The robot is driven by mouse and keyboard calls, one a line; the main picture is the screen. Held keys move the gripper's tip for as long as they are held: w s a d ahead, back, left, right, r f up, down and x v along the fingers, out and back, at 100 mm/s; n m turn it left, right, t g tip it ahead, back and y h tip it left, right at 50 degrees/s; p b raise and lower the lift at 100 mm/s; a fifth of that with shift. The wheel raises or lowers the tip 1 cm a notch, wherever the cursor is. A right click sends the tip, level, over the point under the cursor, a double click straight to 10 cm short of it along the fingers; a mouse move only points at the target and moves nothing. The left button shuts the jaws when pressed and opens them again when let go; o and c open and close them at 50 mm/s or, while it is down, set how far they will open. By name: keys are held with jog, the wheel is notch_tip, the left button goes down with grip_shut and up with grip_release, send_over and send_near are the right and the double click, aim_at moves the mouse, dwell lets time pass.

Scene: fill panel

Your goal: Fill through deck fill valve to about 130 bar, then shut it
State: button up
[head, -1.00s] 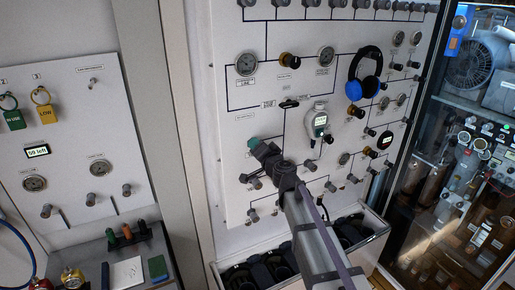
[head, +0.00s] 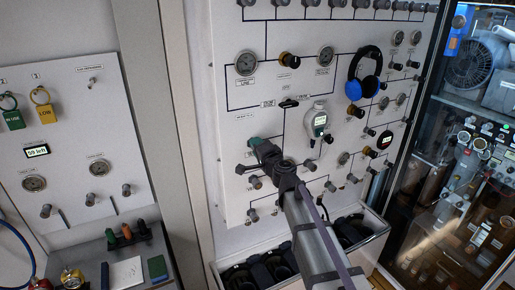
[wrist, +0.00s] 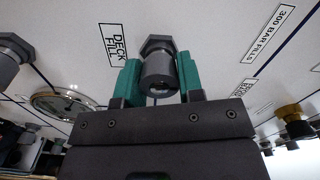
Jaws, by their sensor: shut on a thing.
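The deck fill valve (wrist: 158,66) is a dark grey hexagonal knob on the white panel, beside the printed "DECK FILL" label (wrist: 113,45) in the wrist view. My gripper (wrist: 158,84) has teal fingers, one on each side of the knob, and is shut on it. In the head view my gripper (head: 254,143) is at the lower left of the white panel (head: 225,120), and it hides the valve there. A round gauge (wrist: 65,103) sits left of the valve in the wrist view; its reading is too small to tell.
Blue headphones (head: 364,76) hang on the panel, right of a grey device with a small screen (head: 320,120). Other knobs and gauges surround my arm. An open bin (head: 268,272) stands below the panel. A side panel with tags (head: 46,113) is at left.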

jog(key=o, duration=0.9)
jog(key=shift+s, duration=0.1)
jog(key=v, duration=1)
jog(key=shift+s+d, duration=0.2)
jog(key=shift+s, duration=0.1)
